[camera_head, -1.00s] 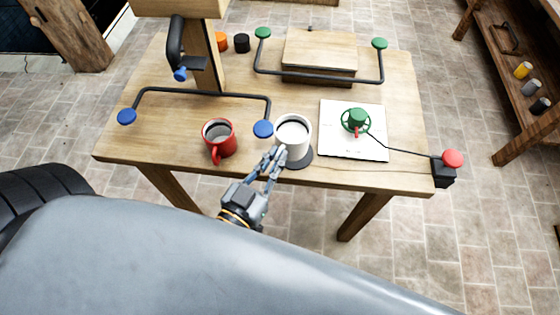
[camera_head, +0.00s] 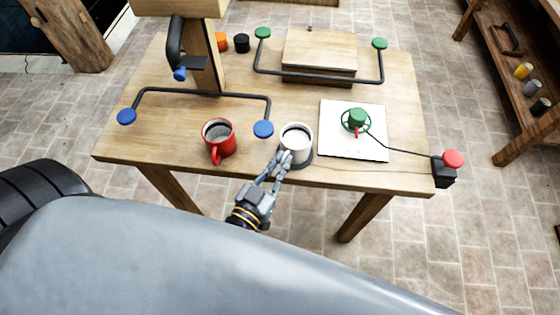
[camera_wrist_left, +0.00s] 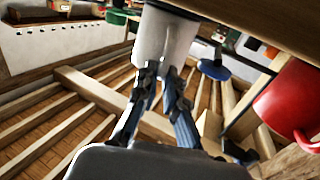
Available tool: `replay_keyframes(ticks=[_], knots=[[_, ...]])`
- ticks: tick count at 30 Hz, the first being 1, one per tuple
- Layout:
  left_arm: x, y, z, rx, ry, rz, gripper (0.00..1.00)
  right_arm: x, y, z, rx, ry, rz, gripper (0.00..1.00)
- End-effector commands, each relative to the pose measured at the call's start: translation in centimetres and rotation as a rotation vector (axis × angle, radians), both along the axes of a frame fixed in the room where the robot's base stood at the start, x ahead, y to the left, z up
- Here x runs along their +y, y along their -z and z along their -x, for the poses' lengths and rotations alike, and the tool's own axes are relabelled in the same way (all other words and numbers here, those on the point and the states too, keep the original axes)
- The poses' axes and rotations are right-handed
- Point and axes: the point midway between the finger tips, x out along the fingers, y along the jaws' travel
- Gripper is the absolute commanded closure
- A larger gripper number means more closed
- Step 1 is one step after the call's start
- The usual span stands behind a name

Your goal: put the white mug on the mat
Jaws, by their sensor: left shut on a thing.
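The white mug (camera_head: 296,138) is upright near the front edge of the wooden table, with dark contents showing inside. The dark round mat (camera_head: 309,159) lies under the mug, which hides most of it. I cannot tell whether the mug's base touches it. My left gripper (camera_head: 281,160) is shut on the mug's near side, probably at its handle. In the left wrist view, the fingers (camera_wrist_left: 159,74) close at the white mug (camera_wrist_left: 166,38). My right gripper is not in view.
A red mug (camera_head: 219,139) stands to the left. A blue-knobbed dark bar (camera_head: 200,94) reaches close to the white mug. A white sheet (camera_head: 337,143) with a green valve-like piece (camera_head: 357,119) lies to the right. A red button (camera_head: 452,159) is at the right corner.

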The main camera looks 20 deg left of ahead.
Motion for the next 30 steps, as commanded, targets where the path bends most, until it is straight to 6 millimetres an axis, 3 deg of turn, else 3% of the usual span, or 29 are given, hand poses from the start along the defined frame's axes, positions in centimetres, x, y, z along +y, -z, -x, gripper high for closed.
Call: replay_keyframes(ticks=[1,4,15,20,30], knots=[[0.0,0.1,0.0,0.000,0.000,0.000,0.86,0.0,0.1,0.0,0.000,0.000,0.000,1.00],[0.0,0.1,0.0,0.000,0.000,0.000,0.68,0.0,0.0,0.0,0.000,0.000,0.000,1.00],[0.0,-0.4,0.1,0.000,0.000,0.000,0.68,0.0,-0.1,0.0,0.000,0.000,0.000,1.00],[0.2,0.1,2.2,0.005,0.001,-0.002,0.68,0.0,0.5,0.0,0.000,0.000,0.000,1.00],[1.0,0.0,9.0,0.006,0.002,-0.001,0.68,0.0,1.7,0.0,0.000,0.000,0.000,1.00]])
